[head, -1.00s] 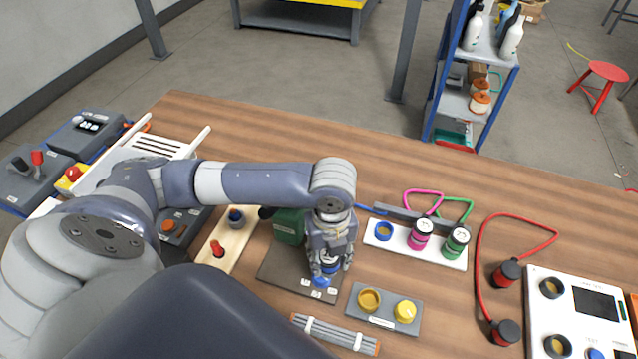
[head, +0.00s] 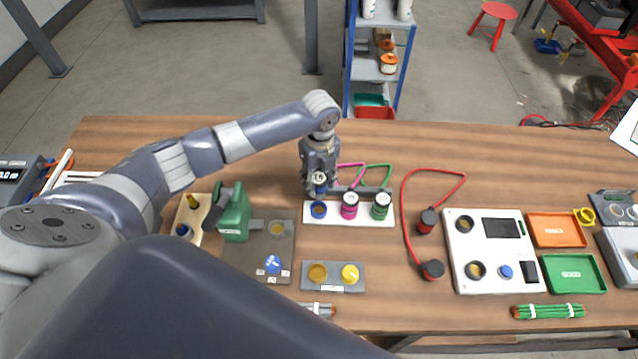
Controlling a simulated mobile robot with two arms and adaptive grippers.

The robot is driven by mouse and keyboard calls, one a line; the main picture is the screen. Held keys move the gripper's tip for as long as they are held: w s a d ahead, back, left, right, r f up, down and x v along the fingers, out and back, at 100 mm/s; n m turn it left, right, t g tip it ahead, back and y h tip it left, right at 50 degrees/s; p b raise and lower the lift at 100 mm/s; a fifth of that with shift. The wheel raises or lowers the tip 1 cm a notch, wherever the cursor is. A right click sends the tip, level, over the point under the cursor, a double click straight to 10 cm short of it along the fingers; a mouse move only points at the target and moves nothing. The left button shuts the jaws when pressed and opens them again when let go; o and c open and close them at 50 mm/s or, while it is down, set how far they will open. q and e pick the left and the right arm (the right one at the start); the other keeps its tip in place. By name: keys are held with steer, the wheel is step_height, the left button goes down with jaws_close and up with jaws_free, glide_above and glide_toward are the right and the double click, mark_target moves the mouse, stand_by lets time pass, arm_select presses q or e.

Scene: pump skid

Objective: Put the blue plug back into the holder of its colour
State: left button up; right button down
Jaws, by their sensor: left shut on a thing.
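My left gripper (head: 319,188) is shut on the blue plug (head: 319,179), whose pale marked top and blue body show between the fingers. It holds the plug upright at the blue-ringed holder (head: 319,210), at the left end of the white holder strip (head: 334,221). In this view the plug is just behind or above that ring; I cannot tell the gap or whether they touch. A magenta plug (head: 350,204) and a green plug (head: 381,204) stand in the other two holders. My right gripper is not in view.
Magenta and green cables loop behind the strip. A grey plate (head: 240,262) with a round socket, a blue knob (head: 273,264) and a green housing (head: 234,214) is at left. A red cable (head: 405,205) with two plugs lies to the right. Bare table is behind.

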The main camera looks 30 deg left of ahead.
arm_select(q)
steer(key=shift+f+b, duration=2.9)
steer(key=shift+f, duration=0.1)
steer(key=shift+r+p, duration=0.3)
steer(key=shift+p, duration=0.6)
steer(key=shift+f+b, duration=1.05)
steer(key=shift+f, duration=0.75)
steer(key=o, duration=1.2)
steer(key=shift+o, duration=0.2)
steer(key=shift+r, duration=0.1)
